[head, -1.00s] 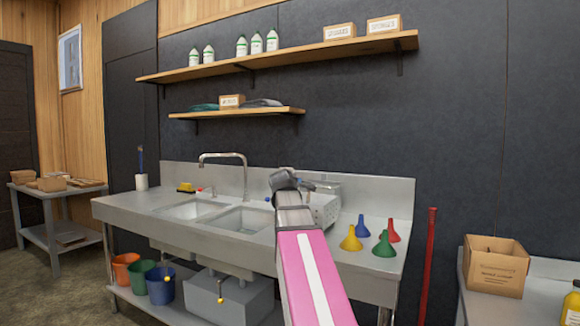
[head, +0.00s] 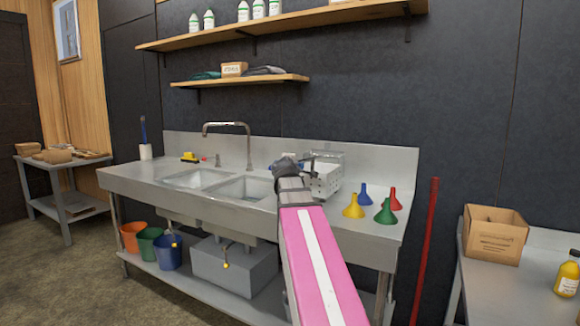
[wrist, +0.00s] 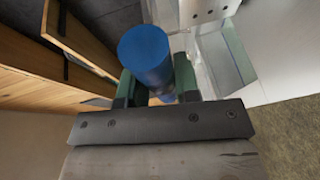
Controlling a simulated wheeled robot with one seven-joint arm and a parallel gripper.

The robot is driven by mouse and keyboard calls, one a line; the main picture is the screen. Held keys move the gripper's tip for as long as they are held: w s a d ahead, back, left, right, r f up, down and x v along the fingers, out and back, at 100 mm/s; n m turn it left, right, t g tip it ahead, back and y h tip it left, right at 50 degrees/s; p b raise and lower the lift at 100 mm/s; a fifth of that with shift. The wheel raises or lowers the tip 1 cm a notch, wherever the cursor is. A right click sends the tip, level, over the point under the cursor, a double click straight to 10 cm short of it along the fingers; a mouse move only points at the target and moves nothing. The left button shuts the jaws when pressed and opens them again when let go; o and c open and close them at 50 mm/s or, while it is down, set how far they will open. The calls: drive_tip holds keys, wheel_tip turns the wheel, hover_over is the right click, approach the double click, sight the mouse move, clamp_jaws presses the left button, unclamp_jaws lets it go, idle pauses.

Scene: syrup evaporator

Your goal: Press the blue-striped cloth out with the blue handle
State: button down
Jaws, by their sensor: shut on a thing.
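In the wrist view my gripper (wrist: 152,88) is shut on the blue handle (wrist: 146,50), a thick blue cylinder between its two green-padded fingers. In the head view my gripper (head: 287,167) is at the left side of a perforated metal box (head: 326,180) on the steel counter, by the right sink basin. A thin dark bar shows above the box. Most of the handle is hidden behind my arm there. I cannot make out a blue-striped cloth in either view; the inside of the box is hidden.
Yellow (head: 353,206), blue (head: 364,195), green (head: 385,213) and red (head: 395,199) funnels stand right of the box. A tall faucet (head: 227,128) rises behind the basins. Buckets (head: 168,253) stand below. A red pole (head: 426,250) leans between counter and side table.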

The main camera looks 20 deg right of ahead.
drive_tip(key=c, duration=0.8)
unclamp_jaws()
drive_tip(key=shift+c, duration=0.2)
drive_tip(key=v, duration=1)
drive_tip(key=shift+s+a, duration=0.15)
drive_tip(key=shift+s, duration=0.2)
